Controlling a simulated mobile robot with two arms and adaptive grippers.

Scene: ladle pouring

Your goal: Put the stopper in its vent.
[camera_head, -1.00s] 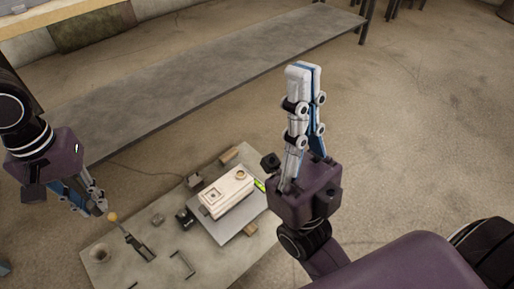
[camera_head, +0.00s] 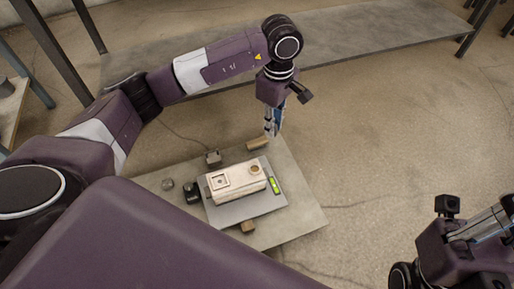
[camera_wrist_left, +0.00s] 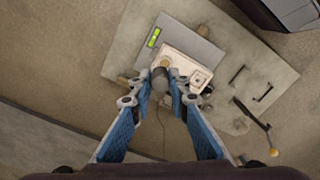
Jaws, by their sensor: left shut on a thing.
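A cream block (camera_head: 236,180) lies on a grey plate (camera_head: 222,216), with a square recess and a round tan-ringed opening (camera_head: 254,169) on its top. My left gripper (camera_head: 272,131) is above the far right of the block. In the left wrist view my left gripper (camera_wrist_left: 164,80) is shut on a small grey cylindrical piece, likely the stopper (camera_wrist_left: 159,82). It overlaps the block (camera_wrist_left: 186,66) there, and I cannot tell the gap between them. My right gripper (camera_head: 482,226) is at the right edge, its fingertips cut off.
A green level (camera_head: 275,185) lies beside the block. Wooden pieces (camera_head: 248,226), a grey block (camera_head: 213,158) and a black object (camera_head: 192,192) stand around it. An orange-knobbed tool (camera_wrist_left: 254,125) shows in the wrist view. The table's right side (camera_head: 300,205) is clear.

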